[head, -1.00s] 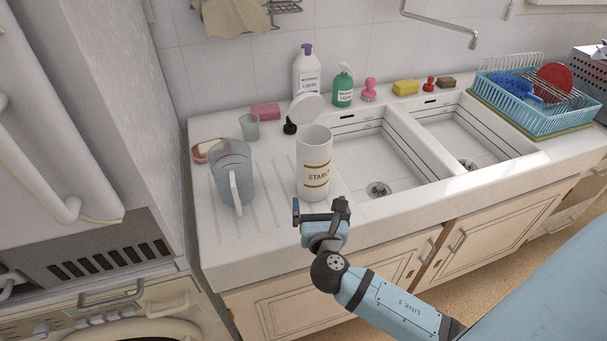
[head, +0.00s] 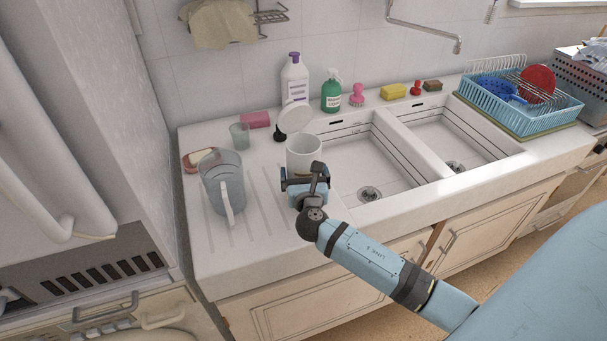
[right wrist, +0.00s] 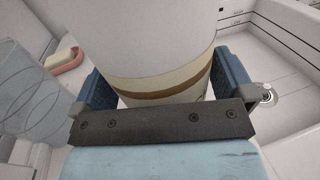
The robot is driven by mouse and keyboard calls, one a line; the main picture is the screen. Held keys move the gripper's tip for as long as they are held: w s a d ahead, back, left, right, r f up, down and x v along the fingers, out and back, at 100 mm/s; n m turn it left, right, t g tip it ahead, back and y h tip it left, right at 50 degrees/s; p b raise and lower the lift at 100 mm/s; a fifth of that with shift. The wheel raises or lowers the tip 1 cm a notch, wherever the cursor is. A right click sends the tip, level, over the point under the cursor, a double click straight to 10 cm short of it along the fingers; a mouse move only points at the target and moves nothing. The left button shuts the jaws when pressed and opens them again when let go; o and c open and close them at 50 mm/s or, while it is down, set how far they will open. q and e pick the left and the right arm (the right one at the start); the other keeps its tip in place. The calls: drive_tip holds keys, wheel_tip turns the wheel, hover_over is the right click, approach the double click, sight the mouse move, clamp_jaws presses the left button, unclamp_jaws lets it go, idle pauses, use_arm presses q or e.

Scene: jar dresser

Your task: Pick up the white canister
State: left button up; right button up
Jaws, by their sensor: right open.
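The white canister (head: 302,150) stands upright on the drainboard left of the sink, with its top open. In the head view my right gripper (head: 304,178) is in front of it and hides its lower part and label. In the right wrist view the canister (right wrist: 150,40) fills the middle, with a tan and brown band low on it. There my right gripper (right wrist: 165,88) is open, with one blue finger on each side of the canister. I cannot tell whether the fingers touch it. My left gripper is in neither view.
A clear pitcher (head: 222,185) stands close to the canister's left. A round white lid-like piece (head: 295,118) and a small cup (head: 239,136) are behind. Two sink basins (head: 365,165) lie to the right. A blue dish rack (head: 520,110) stands farther right.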

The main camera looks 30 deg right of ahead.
drive_tip(key=shift+w+d, duration=0.25)
drive_tip(key=shift+w, duration=0.1)
drive_tip(key=shift+c, duration=0.5)
drive_tip(key=c, duration=1.1)
drive_tip(key=shift+r, duration=0.2)
wheel_tip(320, 180, up, 20)
drive_tip(key=shift+f+p, duration=0.1)
drive_tip(key=shift+p, duration=0.7)
